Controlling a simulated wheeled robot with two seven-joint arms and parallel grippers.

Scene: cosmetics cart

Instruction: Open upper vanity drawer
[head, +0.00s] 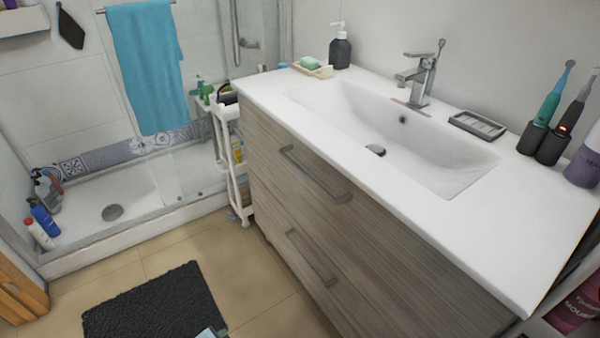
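The vanity has a grey wood-grain front with two drawers. The upper drawer (352,215) is shut, flush under the white sink top (310,128), and has a long grey bar handle (315,175). The lower drawer (345,296) is also shut and has a similar handle (311,259). Neither of my grippers shows in the head view, so I cannot see whether they are open or shut.
A narrow white cart (232,160) with bottles stands at the vanity's far end, beside the shower tray (125,205). A dark mat (155,308) lies on the tan floor (255,285). A soap dispenser (340,48), faucet (416,82) and toothbrush holders (542,143) stand on the top.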

